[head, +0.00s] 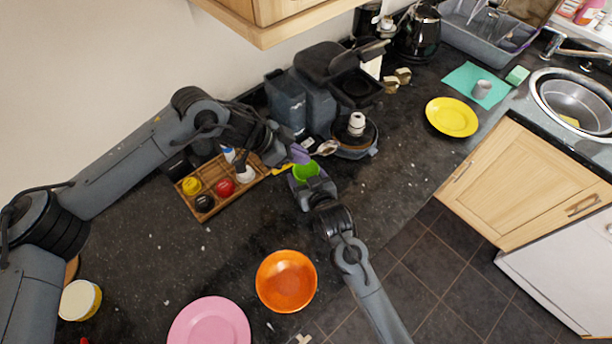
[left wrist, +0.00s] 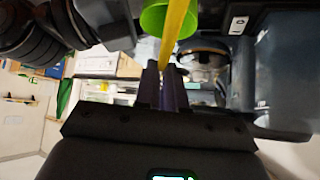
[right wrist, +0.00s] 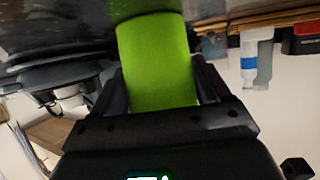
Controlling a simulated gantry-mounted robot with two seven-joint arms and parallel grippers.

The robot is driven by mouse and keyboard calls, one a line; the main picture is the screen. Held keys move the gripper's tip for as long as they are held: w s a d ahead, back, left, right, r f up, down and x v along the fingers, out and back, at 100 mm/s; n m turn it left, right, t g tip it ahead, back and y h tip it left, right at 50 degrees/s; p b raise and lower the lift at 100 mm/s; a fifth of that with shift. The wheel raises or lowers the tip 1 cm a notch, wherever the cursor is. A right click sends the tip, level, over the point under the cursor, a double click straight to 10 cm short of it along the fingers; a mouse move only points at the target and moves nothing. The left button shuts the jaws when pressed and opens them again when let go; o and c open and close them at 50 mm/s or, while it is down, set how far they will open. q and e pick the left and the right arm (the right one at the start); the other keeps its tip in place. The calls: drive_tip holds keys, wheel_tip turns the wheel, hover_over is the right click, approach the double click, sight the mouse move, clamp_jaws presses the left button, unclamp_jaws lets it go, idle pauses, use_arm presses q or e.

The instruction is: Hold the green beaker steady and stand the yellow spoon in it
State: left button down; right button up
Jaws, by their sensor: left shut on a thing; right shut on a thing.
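The green beaker (head: 308,170) stands upright on the dark counter, right of the wooden tray. My right gripper (head: 302,182) is shut around its side; the beaker (right wrist: 158,60) fills the space between the fingers in the right wrist view. My left gripper (head: 297,154), with purple fingertips, is close above and behind the beaker. It is shut on the yellow spoon (left wrist: 177,32), which runs up from the fingers across the green beaker (left wrist: 154,18) in the left wrist view. In the head view a yellow part of the spoon (head: 282,168) shows left of the beaker. I cannot tell whether its end is inside.
The wooden tray (head: 208,207) with small jars and bottles is just left. A coffee machine (head: 335,75) and a round dark stand (head: 362,140) are behind. An orange bowl (head: 286,281) and a pink plate (head: 209,325) are at the front.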

use_arm(q)
drive_tip(key=shift+f, duration=0.9)
drive_tip(key=c, duration=1.1)
unclamp_jaws()
drive_tip(key=shift+c, duration=0.2)
drive_tip(key=v, duration=1.2)
drive_tip(key=shift+d+r, duration=0.1)
